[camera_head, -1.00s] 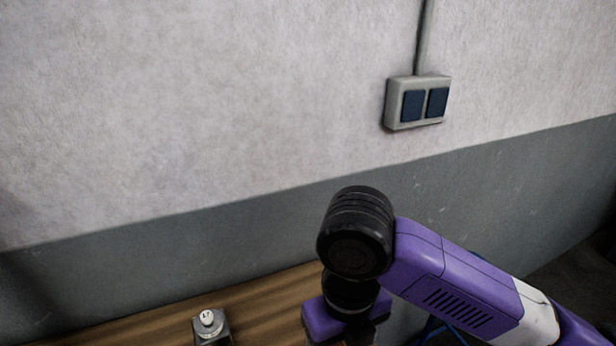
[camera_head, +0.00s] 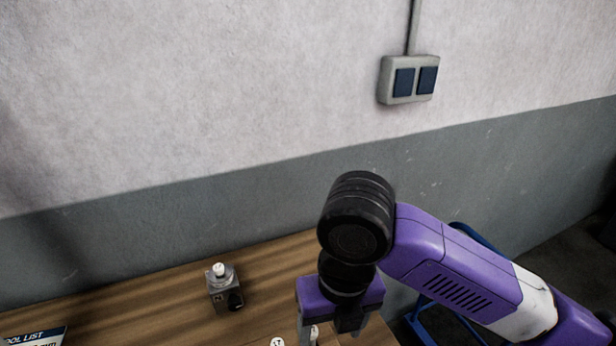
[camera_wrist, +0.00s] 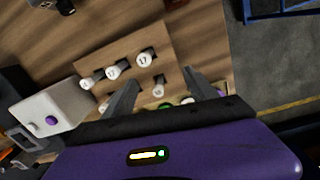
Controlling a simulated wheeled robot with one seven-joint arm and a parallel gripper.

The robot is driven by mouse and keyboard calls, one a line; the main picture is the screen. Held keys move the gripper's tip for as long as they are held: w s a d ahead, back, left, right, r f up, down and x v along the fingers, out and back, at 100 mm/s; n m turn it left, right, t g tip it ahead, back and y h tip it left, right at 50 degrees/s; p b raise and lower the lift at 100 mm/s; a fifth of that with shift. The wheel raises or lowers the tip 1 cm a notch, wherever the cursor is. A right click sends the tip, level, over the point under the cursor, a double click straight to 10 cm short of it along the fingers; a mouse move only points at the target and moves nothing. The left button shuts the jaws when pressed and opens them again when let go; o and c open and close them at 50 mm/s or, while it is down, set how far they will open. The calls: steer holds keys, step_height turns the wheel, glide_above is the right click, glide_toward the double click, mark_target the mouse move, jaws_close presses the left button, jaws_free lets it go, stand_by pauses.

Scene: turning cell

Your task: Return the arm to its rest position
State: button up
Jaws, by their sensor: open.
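My arm reaches in from the lower right of the head view, purple and black, with the wrist pointing down over the wooden bench (camera_head: 150,295). My gripper (camera_wrist: 160,88) is open in the wrist view, its two dark fingers apart with nothing held between them. In the head view its fingertips are cut off by the bottom edge. Beyond the fingers in the wrist view is a wooden rack (camera_wrist: 120,48) with several white-capped pieces standing in it, one marked 17 (camera_wrist: 146,58). I cannot tell the height of the fingers above the rack.
A small metal block with a white-capped piece (camera_head: 222,290) stands on the bench left of my gripper. A tool list card (camera_head: 38,337) lies at lower left. A white box (camera_wrist: 50,108) is left of the fingers. A switch box (camera_head: 409,80) is on the wall. A blue frame (camera_head: 440,320) stands right of the bench.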

steer(key=w+a+r+m+t+y, duration=0.3)
steer(key=a+r+m+y, duration=0.15)
steer(key=a, duration=0.25)
steer(key=w+a+r+m+t+y, duration=0.2)
steer(key=w+a+r+m+y, duration=0.25)
steer(key=a+r, duration=0.2)
step_height(320, 180, up, 7)
steer(key=a+m+t+y, duration=0.2)
steer(key=m+t+y, duration=0.2)
steer(key=m, duration=0.3)
steer(key=d+r+m+t+h, duration=0.1)
steer(key=d+m+t+h, duration=0.2)
steer(key=d+m+t, duration=0.9)
steer(key=s+d+f+m+h, duration=1)
steer(key=d+m, duration=0.2)
steer(key=m, duration=0.1)
steer(key=s+d+f+g, duration=0.2)
steer(key=s+f, duration=0.2)
steer(key=s, duration=0.4)
steer(key=s+d+f+n+g, duration=0.1)
steer(key=s+d+f+g, duration=0.1)
steer(key=s+f, duration=0.3)
steer(key=s+d+f+n+g, duration=0.1)
steer(key=s+d+f, duration=0.3)
steer(key=s, duration=0.8)
steer(key=shift+f+g+h, duration=0.4)
steer(key=shift+g, duration=0.4)
